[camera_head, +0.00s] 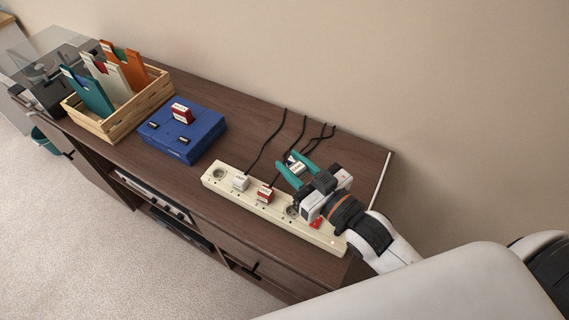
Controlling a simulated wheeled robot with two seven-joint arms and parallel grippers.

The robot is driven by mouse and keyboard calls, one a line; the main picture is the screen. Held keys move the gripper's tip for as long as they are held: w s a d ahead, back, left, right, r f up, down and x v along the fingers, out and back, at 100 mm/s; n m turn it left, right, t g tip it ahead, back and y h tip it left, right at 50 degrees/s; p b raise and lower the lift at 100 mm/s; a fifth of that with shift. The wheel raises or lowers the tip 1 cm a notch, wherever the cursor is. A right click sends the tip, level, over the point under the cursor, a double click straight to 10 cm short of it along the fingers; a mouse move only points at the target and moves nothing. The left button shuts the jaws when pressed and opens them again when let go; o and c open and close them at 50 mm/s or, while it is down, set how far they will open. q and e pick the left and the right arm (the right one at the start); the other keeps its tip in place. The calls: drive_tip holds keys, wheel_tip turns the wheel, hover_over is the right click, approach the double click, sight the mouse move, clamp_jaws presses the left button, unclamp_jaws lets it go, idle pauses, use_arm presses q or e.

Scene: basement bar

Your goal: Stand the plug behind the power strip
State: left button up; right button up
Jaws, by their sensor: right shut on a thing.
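The cream power strip (225,189) lies along the front part of the dark wooden cabinet top. My right gripper (294,169) has its teal fingers shut on a white plug (297,166) with a dark label, on the wall side of the strip. I cannot tell whether the plug touches the cabinet top. A white plug (241,182) and a red-and-white plug (265,193) sit in the strip, with black cords running back. A red part (316,223) shows at the strip beside my gripper, mostly hidden. My left gripper is not in view.
A blue box (182,142) with a red-and-white block (182,113) on it stands left of the strip. A wooden crate (122,127) holds teal, cream and orange boards. Black cords lie near the wall. The cabinet top (235,125) between box and cords is clear.

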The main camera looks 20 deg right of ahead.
sight(299, 162)
drive_tip(key=w+d+f+n+g+y+b, duration=0.1)
drive_tip(key=y, duration=0.1)
drive_tip(key=w+d+f+n+g+y+b, duration=0.1)
drive_tip(key=w+f+n+y, duration=0.1)
drive_tip(key=shift+w+d+f, duration=0.1)
drive_tip(key=shift+d+f, duration=0.05)
drive_tip(key=shift+f, duration=0.15)
drive_tip(key=shift+n+g+y, duration=0.4)
drive_tip(key=shift+g+y, duration=0.2)
drive_tip(key=w+d+f, duration=0.1)
drive_tip(key=d+f, duration=0.1)
drive_tip(key=w+d+f+b, duration=0.1)
drive_tip(key=d+f, duration=0.1)
drive_tip(key=w+d+f, duration=0.1)
drive_tip(key=d+f, duration=0.1)
drive_tip(key=shift+w+d+f, duration=0.1)
drive_tip(key=shift+w+d, duration=0.15)
drive_tip(key=shift+f+b, duration=0.4)
drive_tip(key=shift+f, duration=1.85)
drive_tip(key=shift+f, duration=0.15)
drive_tip(key=o, duration=1)
drive_tip(key=shift+c, duration=0.2)
